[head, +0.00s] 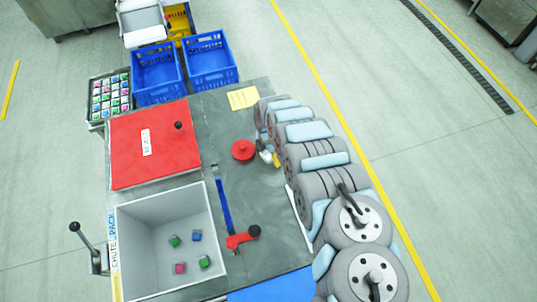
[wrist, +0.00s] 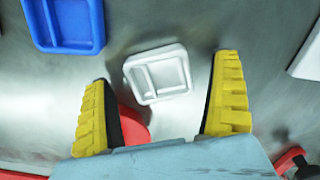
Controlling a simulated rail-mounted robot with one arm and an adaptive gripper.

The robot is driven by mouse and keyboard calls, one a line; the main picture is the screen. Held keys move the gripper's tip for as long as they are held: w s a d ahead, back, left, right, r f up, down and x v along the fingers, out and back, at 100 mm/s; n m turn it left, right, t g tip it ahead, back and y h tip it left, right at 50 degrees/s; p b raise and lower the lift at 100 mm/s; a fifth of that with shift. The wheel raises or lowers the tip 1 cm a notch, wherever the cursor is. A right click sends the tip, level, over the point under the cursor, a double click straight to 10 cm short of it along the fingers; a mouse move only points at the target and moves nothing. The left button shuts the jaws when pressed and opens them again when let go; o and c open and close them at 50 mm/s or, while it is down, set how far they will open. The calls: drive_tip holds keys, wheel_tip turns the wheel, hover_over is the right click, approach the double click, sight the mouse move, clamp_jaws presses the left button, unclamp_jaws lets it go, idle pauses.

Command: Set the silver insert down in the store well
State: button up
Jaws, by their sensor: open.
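The silver insert (wrist: 140,84) is a pale, rounded tray with a divided hollow. In the wrist view it lies slightly turned on the grey metal top, ahead of and between my fingertips. My gripper (wrist: 163,72) is open, with a gap between each yellow finger and the insert. In the head view my gripper (head: 272,158) is small, beside the red round disc (head: 243,150) and partly hidden by my arm. I cannot pick out the insert there. I cannot make out the store well's edges or whether the insert sits in it.
A blue divided piece (wrist: 65,45) lies at the upper left of the wrist view. A red lever (head: 241,239) and blue strip (head: 223,205) are on the bench. A grey bin (head: 135,225) holds several small cubes. A red lid (head: 150,165) lies behind it.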

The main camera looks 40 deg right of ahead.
drive_tip(key=shift+f, duration=0.2)
drive_tip(key=c, duration=1.3)
drive_tip(key=shift+c, duration=0.2)
drive_tip(key=shift+r, duration=0.1)
drive_tip(key=shift+w+r, duration=0.1)
drive_tip(key=shift+r, duration=0.6)
drive_tip(key=s+a+r+p, duration=0.7)
drive_tip(key=s+r+p, duration=0.4)
drive_tip(key=s+p, duration=0.1)
drive_tip(key=shift+r+p, duration=0.3)
drive_tip(key=shift+p, duration=0.6)
